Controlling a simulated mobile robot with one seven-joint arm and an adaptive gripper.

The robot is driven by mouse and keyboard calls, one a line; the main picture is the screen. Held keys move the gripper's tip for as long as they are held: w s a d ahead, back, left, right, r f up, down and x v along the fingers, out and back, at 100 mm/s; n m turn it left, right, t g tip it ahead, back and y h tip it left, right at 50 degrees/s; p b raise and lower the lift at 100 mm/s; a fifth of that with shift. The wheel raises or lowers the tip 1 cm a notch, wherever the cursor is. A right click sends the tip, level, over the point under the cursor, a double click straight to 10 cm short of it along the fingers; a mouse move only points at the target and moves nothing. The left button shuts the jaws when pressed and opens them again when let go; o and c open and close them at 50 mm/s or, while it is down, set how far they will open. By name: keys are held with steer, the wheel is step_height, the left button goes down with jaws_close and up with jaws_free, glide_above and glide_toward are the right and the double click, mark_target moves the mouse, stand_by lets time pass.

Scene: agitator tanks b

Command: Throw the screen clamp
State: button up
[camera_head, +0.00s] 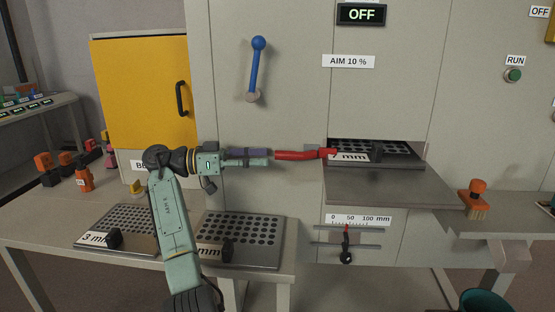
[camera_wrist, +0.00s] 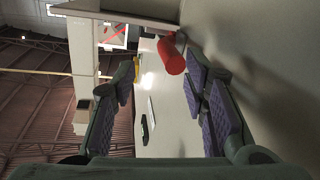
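The screen clamp is a red lever (camera_head: 295,155) on the grey machine front, at the left side of the screen slot. It lies about level, its free end toward the left. A perforated screen (camera_head: 400,159) with a "7 mm" label sits in the slot. My gripper (camera_head: 268,157) is just left of the lever's free end, pointing right at it. In the wrist view my gripper (camera_wrist: 160,78) is open and empty. The red lever's rounded end (camera_wrist: 172,58) shows ahead, nearer the right-hand finger. I cannot tell whether it has entered between the fingertips.
A blue lever (camera_head: 257,70) stands upright above my gripper. A grey shelf (camera_head: 385,188) juts out below the slot, above a slider gauge (camera_head: 346,228). Loose perforated screens (camera_head: 243,241) lie on the left bench. A yellow door (camera_head: 145,90) is at the left; an orange brush (camera_head: 475,198) is at the right.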

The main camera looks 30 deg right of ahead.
steer(key=v, duration=0.4)
steer(key=shift+w+a, duration=0.2)
steer(key=shift+a, duration=0.2)
